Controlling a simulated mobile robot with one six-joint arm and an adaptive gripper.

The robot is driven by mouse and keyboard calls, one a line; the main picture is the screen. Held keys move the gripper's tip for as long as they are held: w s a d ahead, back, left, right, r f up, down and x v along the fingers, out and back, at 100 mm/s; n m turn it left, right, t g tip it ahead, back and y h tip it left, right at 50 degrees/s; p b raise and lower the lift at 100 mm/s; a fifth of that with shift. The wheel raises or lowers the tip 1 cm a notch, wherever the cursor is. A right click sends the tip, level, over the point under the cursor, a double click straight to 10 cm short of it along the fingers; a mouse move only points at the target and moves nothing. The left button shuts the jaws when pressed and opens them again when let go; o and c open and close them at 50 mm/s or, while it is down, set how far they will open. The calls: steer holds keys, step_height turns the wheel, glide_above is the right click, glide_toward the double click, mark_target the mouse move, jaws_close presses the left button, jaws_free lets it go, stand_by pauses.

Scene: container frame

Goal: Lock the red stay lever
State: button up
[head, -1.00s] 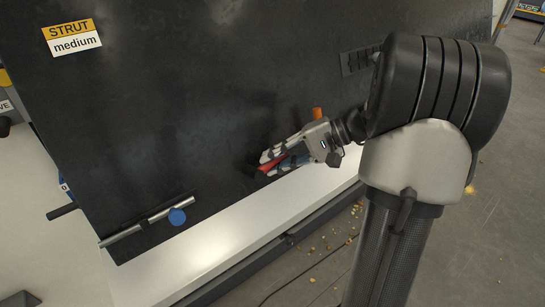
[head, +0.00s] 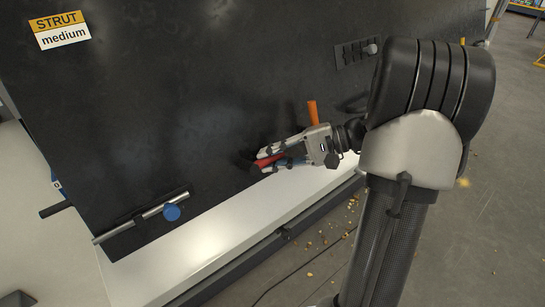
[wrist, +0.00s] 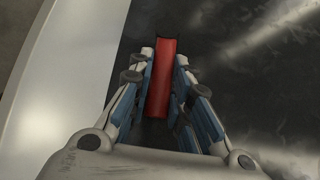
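The red stay lever (wrist: 162,80) is a red bar seen end-on along the wrist view, between the two blue-padded fingers. In the head view a short part of the red lever (head: 270,160) shows in front of the dark panel, near its lower edge. My gripper (head: 262,162) reaches it from the right. In the wrist view my gripper (wrist: 165,62) has its fingers on both sides of the lever, close against it, and looks shut on it. The fingers hide part of the lever and its pivot in the head view.
The large dark panel (head: 170,100) carries a yellow-and-white STRUT medium label (head: 60,31). A metal rod (head: 140,216) with a blue knob (head: 172,212) is at its lower left. An orange handle (head: 313,112) stands just above my gripper. A pale ledge (head: 215,235) runs below.

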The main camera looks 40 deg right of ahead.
steer(key=o, duration=0.5)
steer(key=shift+c, duration=0.2)
steer(key=v, duration=1.2)
steer(key=shift+a, duration=0.1)
